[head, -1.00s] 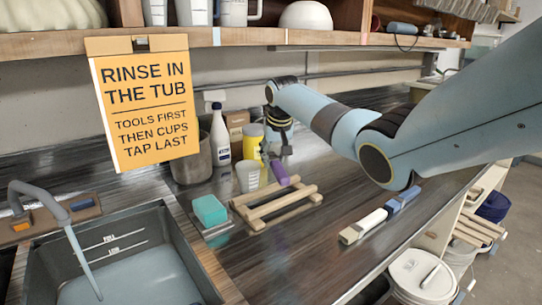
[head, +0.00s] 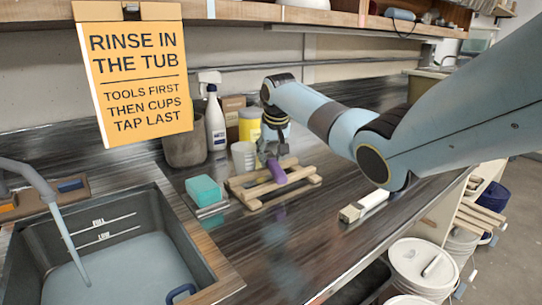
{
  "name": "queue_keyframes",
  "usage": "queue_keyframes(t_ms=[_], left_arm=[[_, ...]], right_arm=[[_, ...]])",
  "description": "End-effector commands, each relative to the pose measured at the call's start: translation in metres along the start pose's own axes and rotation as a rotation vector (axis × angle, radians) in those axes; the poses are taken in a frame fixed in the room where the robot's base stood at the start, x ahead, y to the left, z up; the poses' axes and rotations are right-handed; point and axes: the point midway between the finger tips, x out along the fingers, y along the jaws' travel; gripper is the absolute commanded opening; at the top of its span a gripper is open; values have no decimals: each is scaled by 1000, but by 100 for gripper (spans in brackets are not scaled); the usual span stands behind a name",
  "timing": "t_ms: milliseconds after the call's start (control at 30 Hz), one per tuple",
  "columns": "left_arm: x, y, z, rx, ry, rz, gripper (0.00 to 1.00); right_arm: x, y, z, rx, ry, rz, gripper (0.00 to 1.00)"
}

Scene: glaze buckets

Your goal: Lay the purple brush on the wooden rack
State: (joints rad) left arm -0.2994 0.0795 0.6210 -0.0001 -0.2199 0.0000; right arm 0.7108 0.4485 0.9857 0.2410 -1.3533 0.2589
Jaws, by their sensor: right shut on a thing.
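The purple brush (head: 277,173) is in my right gripper (head: 270,158), which is shut on it. The brush is tilted and overlaps the wooden rack (head: 307,181) in the head view. I cannot tell whether it touches the slats. The rack stands on the dark counter, its pale slats partly hidden behind the brush and gripper. My left gripper is not in view.
A teal sponge (head: 203,190) lies left of the rack. A measuring cup (head: 243,157), yellow jar (head: 250,125) and spray bottle (head: 215,122) stand behind. A pale wide brush (head: 363,206) lies right, partly under my arm. The water-filled tub (head: 200,262) is front left.

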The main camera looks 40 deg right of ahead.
Motion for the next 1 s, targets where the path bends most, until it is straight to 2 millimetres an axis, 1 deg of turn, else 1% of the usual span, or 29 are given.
queue_keyframes(t_ms=[600,633,800,833,1000], left_arm=[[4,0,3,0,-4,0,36],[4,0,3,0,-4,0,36],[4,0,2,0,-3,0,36],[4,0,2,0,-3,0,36],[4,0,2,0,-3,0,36]], right_arm=[[10,0,4,0,0,0,0],[10,0,4,0,0,0,35],[10,0,4,0,0,0,57],[10,0,4,0,0,0,59],[10,0,4,0,0,0,59]])
